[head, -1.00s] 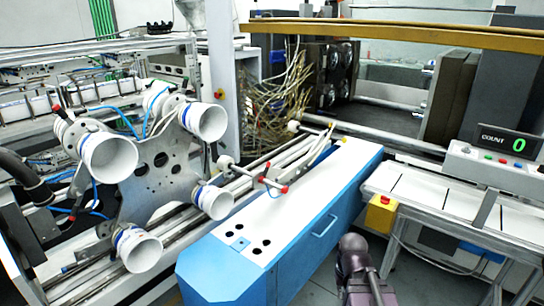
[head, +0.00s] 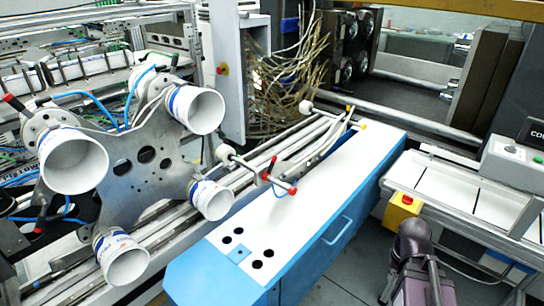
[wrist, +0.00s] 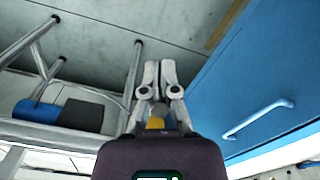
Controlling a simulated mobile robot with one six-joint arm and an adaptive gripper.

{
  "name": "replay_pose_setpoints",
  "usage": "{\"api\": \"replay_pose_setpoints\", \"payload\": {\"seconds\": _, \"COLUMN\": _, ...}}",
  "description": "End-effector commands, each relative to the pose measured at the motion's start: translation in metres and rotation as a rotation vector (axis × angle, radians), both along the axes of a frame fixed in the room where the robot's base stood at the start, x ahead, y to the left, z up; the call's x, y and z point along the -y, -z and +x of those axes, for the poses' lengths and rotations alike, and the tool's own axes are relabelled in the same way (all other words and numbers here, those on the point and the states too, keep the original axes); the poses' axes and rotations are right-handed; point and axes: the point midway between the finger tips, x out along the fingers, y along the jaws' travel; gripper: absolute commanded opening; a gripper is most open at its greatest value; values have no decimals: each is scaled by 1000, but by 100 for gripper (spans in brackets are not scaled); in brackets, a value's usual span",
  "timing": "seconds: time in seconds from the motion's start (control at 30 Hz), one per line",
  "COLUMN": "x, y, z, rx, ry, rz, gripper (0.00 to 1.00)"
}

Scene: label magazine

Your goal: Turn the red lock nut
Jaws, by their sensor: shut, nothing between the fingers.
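Small red parts sit on a thin cross-handle rod above the white top of the blue cabinet in the head view. One red piece (head: 265,175) is at the rod's near joint, and a red end knob (head: 292,190) is to its right. I cannot tell which of these is the lock nut. My gripper (wrist: 160,68) shows in the wrist view, its fingers together and empty, with grey floor beyond them. It is out of the head view, where only a dark part of my arm shows at the lower right. No red part shows in the wrist view.
The blue cabinet (head: 215,268) has a side handle, which also shows in the wrist view (wrist: 258,120). White cups on a metal plate (head: 135,180) stand at left. A yellow box with a red button (head: 403,205) hangs by the conveyor at right. Floor is open between cabinet and conveyor.

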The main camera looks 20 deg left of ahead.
Motion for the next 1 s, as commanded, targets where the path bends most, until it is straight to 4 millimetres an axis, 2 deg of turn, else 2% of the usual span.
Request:
{"api": "replay_pose_setpoints", "payload": {"seconds": 0.37, "x": -1, "y": -1, "z": 1, "rx": 1, "ry": 1, "rz": -2, "gripper": 0}}
{"api": "replay_pose_setpoints", "payload": {"seconds": 0.63, "x": -12, "y": -16, "z": 15, "rx": 15, "ry": 26, "rz": -47, "gripper": 0}}
{"api": "replay_pose_setpoints", "payload": {"seconds": 0.77, "x": -29, "y": -30, "z": 28, "rx": 35, "ry": 51, "rz": -96, "gripper": 0}}
{"api": "replay_pose_setpoints", "payload": {"seconds": 1.0, "x": -81, "y": -65, "z": 57, "rx": 114, "ry": 112, "rz": -201, "gripper": 0}}
